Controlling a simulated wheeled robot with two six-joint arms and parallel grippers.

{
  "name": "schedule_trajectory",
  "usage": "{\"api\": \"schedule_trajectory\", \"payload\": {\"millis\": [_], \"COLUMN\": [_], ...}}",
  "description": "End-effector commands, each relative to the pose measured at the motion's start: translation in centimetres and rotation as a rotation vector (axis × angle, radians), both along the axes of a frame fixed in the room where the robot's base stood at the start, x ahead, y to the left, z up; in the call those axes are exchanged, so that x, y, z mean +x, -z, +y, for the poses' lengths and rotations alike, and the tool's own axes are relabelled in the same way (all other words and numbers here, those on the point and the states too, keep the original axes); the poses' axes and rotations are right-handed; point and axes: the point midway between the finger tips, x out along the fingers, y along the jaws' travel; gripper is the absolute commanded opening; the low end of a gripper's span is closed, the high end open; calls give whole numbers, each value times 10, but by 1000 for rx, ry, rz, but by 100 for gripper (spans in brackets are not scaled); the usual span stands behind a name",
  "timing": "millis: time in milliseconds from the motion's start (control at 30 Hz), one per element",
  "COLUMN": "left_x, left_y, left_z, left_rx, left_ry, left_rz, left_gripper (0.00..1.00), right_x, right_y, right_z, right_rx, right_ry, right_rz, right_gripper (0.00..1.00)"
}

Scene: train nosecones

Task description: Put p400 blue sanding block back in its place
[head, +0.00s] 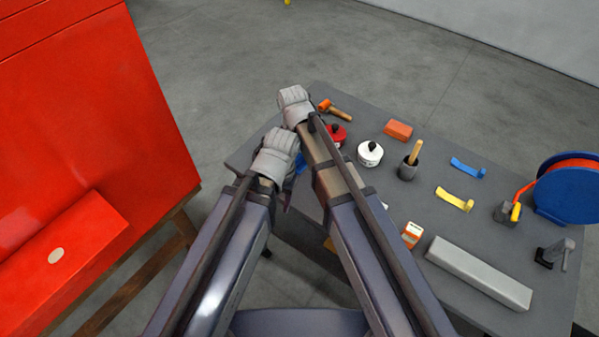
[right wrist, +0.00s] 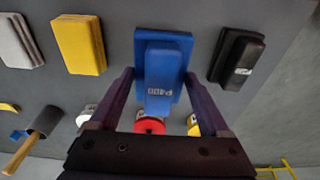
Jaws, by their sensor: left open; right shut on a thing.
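The blue sanding block marked P400 (right wrist: 163,62) is between the fingers of my right gripper (right wrist: 158,88) in the right wrist view. The gripper is shut on it. The block is upright, with its label towards the camera. It lies between a yellow block and a black block against a grey surface. I cannot tell whether it touches that surface. In the head view my right gripper (head: 296,104) is at the table's far left corner, and the block cannot be made out. My left gripper (head: 278,150) is open, just nearer and left of it.
In the right wrist view a yellow block (right wrist: 78,44) and a black block (right wrist: 237,57) flank the blue one. The head view shows a white tin (head: 370,153), grey bar (head: 478,272) and blue reel (head: 566,190) on the dark table. A red cabinet (head: 90,120) stands left.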

Motion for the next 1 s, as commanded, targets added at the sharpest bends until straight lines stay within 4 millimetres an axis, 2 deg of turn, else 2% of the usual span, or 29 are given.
{"api": "schedule_trajectory", "payload": {"millis": [33,100,367,700,833,867,1000], "left_x": [0,0,0,0,0,0,0], "left_y": [17,25,28,64,66,65,64], "left_z": [0,0,0,0,0,0,0], "left_rx": [0,0,0,0,0,0,0], "left_ry": [0,-1,-1,0,0,0,0], "left_rz": [0,0,0,0,0,0,0], "left_gripper": [54,54,54,54,54,54,54], "right_x": [0,0,0,0,0,0,0], "right_y": [17,25,28,64,65,65,64], "right_z": [0,0,0,0,0,0,0], "right_rx": [0,-1,0,0,0,0,0], "right_ry": [0,0,1,1,1,1,1], "right_rz": [0,-1,-1,-1,-1,-1,-1], "right_gripper": [36,36,36,36,36,29,29]}}
